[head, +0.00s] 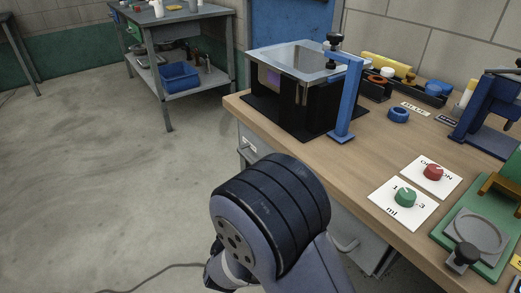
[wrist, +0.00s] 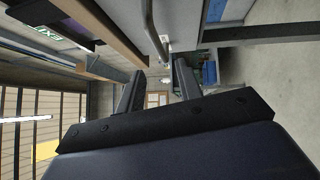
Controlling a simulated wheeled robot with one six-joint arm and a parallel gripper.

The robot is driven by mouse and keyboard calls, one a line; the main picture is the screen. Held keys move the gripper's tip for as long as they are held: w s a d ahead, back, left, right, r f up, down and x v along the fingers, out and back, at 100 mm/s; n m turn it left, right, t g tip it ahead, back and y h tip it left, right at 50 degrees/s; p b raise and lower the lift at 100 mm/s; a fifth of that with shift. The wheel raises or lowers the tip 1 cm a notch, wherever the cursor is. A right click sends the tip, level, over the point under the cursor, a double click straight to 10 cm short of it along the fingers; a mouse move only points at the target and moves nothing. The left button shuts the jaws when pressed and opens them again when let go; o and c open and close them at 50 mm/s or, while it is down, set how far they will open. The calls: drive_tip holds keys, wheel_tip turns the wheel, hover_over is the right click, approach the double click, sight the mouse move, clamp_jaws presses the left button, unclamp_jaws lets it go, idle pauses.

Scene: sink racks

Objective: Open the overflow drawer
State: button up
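Grey drawer fronts sit under the wooden workbench. I cannot read which is the overflow drawer. In the wrist view a grey bar handle (wrist: 153,28) stands out from a grey front (wrist: 185,12), with a small label near it. My gripper (wrist: 158,65) is open, its two dark fingers apart, with the handle's end just beyond the gap. My arm hides the gripper in the head view.
The workbench (head: 290,150) carries a black tank with a blue clamp (head: 345,95), red and green knobs on white cards, and a green fixture (head: 475,235). A grey side table (head: 180,75) with a blue bin stands at the back.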

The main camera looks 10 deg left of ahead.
sight(251, 160)
drive_tip(key=w, duration=0.3)
drive_tip(key=w+r+b, duration=0.1)
drive_tip(key=w, duration=0.3)
drive_tip(key=w+a+b, duration=0.1)
drive_tip(key=w, duration=0.2)
drive_tip(key=shift+w+r, duration=0.15)
drive_tip(key=shift+r, duration=0.1)
drive_tip(key=shift+c, duration=0.4)
drive_tip(key=shift+d, duration=0.1)
clamp_jaws()
